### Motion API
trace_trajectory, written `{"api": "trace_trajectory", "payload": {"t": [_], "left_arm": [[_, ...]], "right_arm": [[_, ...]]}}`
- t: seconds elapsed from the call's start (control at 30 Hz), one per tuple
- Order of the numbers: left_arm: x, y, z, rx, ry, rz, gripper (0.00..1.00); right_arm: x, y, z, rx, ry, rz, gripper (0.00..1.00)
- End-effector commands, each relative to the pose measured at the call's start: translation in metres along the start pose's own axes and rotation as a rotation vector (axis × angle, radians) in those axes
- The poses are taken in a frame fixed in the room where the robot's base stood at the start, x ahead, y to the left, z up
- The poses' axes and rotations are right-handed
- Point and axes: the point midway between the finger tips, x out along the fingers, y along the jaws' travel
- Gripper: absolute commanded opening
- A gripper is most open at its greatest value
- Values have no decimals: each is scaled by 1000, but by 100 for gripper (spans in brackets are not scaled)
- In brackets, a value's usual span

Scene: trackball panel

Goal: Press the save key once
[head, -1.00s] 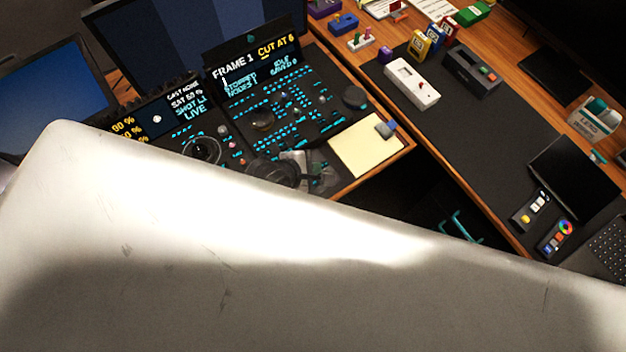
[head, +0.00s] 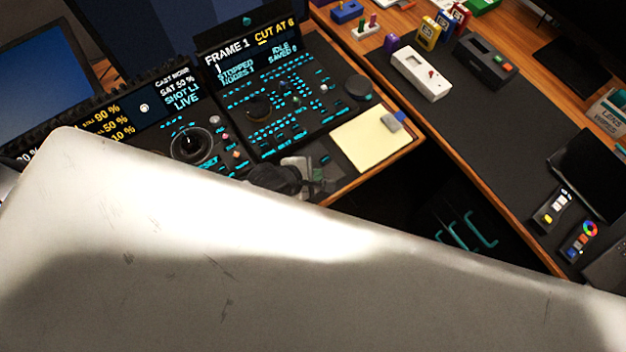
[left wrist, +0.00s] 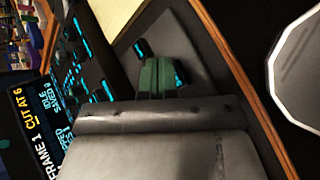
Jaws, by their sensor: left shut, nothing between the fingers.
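The control panel (head: 296,118) carries many cyan-lit keys; I cannot read which one is the save key. Its display (head: 250,50) reads FRAME 1, CUT AT 6, STOPPED, IDLE and SAVED 0. My left gripper (head: 318,178) is at the panel's near right corner, left of the yellow pad, partly hidden behind its wrist. In the left wrist view its green-tipped fingers (left wrist: 160,75) are shut and empty. One lit key (left wrist: 140,48) is just beyond them and another lit key (left wrist: 181,75) is right beside them. I cannot tell whether they touch the panel. My right gripper is not in view.
A yellow pad (head: 370,140) lies right of the panel. A trackball ring (head: 191,145) and a dark knob (head: 357,88) stand on the panel. A dark gap with cyan handles (head: 465,230) separates it from the right desk. My pale arm link covers the lower head view.

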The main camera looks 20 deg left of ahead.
Motion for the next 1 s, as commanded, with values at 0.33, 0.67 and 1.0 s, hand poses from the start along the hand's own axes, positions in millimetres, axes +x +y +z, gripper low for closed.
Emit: {"api": "trace_trajectory", "payload": {"t": [0.33,0.67,1.0], "left_arm": [[1,0,0,0,0,0,0],[1,0,0,0,0,0,0],[1,0,0,0,0,0,0]], "right_arm": [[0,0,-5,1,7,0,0],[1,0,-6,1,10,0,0],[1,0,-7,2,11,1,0]]}}
